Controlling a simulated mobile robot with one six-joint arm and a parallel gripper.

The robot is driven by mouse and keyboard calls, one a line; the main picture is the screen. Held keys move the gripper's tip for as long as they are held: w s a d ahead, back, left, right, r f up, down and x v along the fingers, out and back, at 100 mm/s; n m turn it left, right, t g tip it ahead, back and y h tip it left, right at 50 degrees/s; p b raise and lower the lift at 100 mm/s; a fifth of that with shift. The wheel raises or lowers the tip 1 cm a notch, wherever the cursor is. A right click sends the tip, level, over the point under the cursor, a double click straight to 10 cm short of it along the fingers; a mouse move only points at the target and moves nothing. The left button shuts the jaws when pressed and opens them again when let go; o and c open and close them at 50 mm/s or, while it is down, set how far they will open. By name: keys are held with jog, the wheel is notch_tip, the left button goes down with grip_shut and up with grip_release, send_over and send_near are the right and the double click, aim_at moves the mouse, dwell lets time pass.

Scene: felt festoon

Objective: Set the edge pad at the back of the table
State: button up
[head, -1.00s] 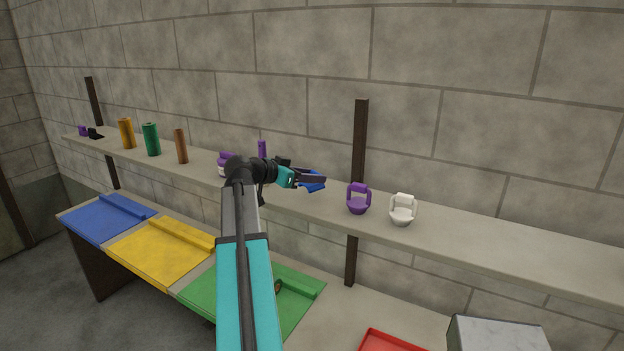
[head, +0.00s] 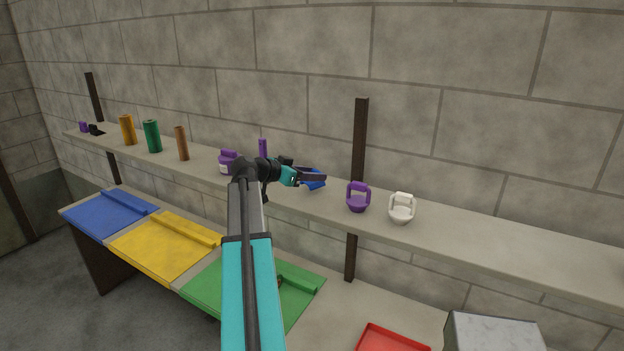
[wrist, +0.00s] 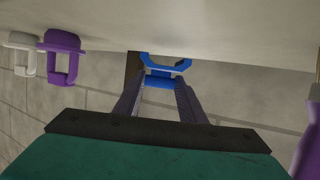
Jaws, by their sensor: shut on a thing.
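My gripper (head: 318,178) is at the shelf, with its fingers shut on a blue thing (head: 313,185). In the wrist view my gripper (wrist: 160,90) has the blue thing (wrist: 160,79) between its fingertips; it shows a bar and a curved, ring-like part. I cannot tell whether it rests on the shelf or is just above it. I cannot tell for sure which thing is the edge pad. The table (head: 318,312) stands below the shelf; the blue, yellow and green mats lie on it.
The shelf (head: 480,236) holds a purple handled piece (head: 357,203) and a white one (head: 401,212) right of my gripper. The table holds a blue mat (head: 105,215), yellow mat (head: 160,250), green mat (head: 215,285), red tray (head: 390,342) and grey block (head: 495,335).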

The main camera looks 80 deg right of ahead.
jog(key=shift+f+p, duration=0.5)
jog(key=shift+f, duration=0.55)
jog(key=shift+f+b, duration=0.15)
jog(key=shift+b, duration=0.15)
jog(key=o, duration=1)
jog(key=shift+r+p, duration=0.25)
jog(key=shift+p, duration=0.05)
jog(key=b+v, duration=0.4)
jog(key=v, duration=0.8)
jog(key=shift+f, duration=0.1)
